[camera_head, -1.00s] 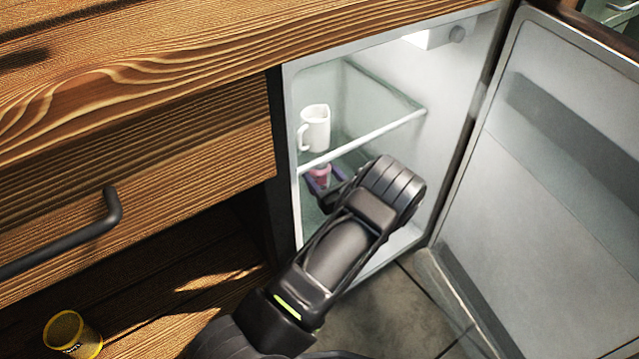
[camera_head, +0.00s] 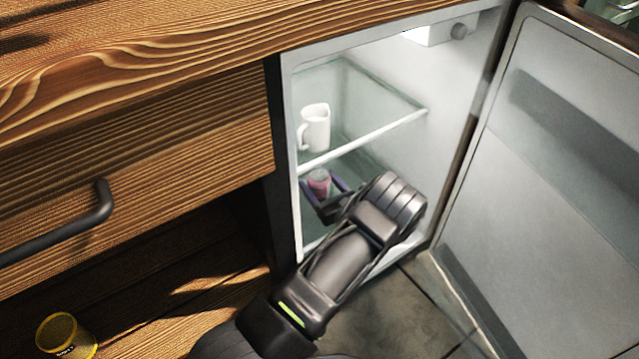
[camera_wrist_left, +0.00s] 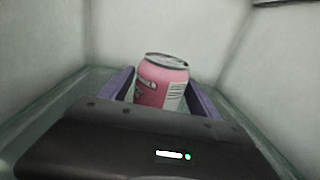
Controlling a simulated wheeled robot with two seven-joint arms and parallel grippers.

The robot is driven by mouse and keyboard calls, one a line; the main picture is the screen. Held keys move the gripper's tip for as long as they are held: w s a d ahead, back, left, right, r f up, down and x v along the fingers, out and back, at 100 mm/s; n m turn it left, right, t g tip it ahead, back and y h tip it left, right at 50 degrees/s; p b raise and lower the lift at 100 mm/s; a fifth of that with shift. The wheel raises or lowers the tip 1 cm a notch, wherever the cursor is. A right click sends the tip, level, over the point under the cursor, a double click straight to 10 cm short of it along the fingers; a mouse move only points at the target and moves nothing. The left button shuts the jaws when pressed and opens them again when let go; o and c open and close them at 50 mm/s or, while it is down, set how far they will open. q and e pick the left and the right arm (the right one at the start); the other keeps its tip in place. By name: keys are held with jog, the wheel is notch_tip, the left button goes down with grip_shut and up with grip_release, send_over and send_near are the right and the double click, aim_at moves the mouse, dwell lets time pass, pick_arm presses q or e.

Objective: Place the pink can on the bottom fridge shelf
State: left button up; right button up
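The pink can (camera_head: 319,184) stands inside the fridge, below the glass shelf, and shows partly through the glass. In the left wrist view the can (camera_wrist_left: 162,83) has a silver top and stands between the two purple fingers; its base is hidden behind the gripper body. My left gripper (camera_head: 323,190) reaches into the lower fridge space with a finger on each side of the can. The fingers look spread, with narrow gaps beside the can. The bottom fridge shelf (camera_head: 310,228) is partly hidden by my arm. My right gripper is not in view.
A white mug (camera_head: 314,128) stands on the glass shelf (camera_head: 372,139) above the can. The fridge door (camera_head: 560,190) is open to the right. A wooden drawer front with a dark handle (camera_head: 104,205) is at left.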

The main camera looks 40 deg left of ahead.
pick_arm(q)
jog(key=shift+o, duration=0.8)
jog(key=shift+r, duration=0.15)
jog(key=v, duration=1.1)
jog(key=shift+w, duration=0.15)
jog(key=shift+s+d, duration=0.25)
jog(key=shift+d, duration=0.25)
